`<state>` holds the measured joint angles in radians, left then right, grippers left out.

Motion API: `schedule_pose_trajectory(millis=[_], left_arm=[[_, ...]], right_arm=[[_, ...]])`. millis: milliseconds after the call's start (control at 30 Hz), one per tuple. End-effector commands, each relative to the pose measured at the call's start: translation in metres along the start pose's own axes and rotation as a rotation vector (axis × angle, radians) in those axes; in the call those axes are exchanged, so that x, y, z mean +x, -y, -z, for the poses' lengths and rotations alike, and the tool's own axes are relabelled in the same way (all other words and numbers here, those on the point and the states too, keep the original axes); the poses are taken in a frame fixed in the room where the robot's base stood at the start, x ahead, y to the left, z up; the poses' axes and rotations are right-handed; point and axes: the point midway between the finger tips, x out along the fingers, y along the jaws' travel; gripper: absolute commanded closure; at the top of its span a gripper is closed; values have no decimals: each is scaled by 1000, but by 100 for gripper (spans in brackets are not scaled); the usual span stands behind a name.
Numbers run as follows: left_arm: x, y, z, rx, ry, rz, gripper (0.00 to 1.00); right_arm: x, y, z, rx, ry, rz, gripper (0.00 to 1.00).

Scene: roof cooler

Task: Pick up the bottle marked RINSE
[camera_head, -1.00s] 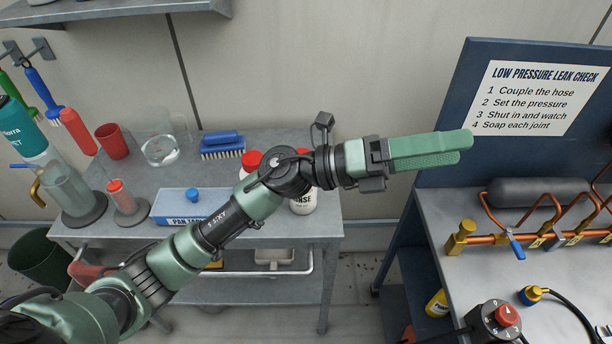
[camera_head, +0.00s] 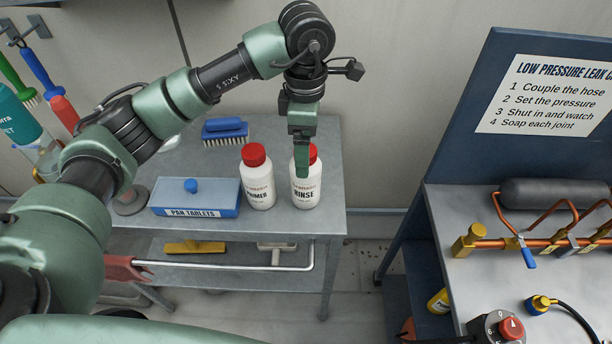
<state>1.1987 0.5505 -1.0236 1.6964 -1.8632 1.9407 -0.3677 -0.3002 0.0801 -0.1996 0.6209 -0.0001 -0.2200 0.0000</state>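The bottle marked RINSE (camera_head: 306,192) stands upright near the front right corner of the grey bench. It is white with a red cap. My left gripper (camera_head: 303,160) points down at it from above. A green finger shows in front of the cap and upper body, hiding part of both. The other finger is hidden, so I cannot tell how far apart the fingers are or whether they touch the bottle. My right gripper is not in view.
A similar white bottle (camera_head: 258,183), its label ending in "IMER", stands close on the left. A blue and white PAN TABLETS box (camera_head: 196,198) and a blue brush (camera_head: 225,130) are also on the bench (camera_head: 330,215). A blue board (camera_head: 470,140) rises to the right.

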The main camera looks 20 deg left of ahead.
Motion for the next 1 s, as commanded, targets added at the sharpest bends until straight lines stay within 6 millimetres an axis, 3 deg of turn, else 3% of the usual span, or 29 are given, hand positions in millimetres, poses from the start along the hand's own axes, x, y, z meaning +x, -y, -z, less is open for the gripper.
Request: schedule_pose_trajectory(millis=[233, 400, 667, 900, 967, 1000], left_arm=[[31, -1, 1, 0, 0, 5, 11], [52, -1, 0, 1, 3, 3, 11], [55, -2, 0, 1, 4, 0, 14], [55, -2, 0, 1, 4, 0, 81], [55, -2, 0, 1, 4, 0, 97], [54, -2, 0, 1, 4, 0, 100]], right_arm=[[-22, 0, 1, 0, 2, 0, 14], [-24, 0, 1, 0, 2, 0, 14], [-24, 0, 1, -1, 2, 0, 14], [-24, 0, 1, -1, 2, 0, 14], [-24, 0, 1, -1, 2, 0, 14], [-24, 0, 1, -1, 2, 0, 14]])
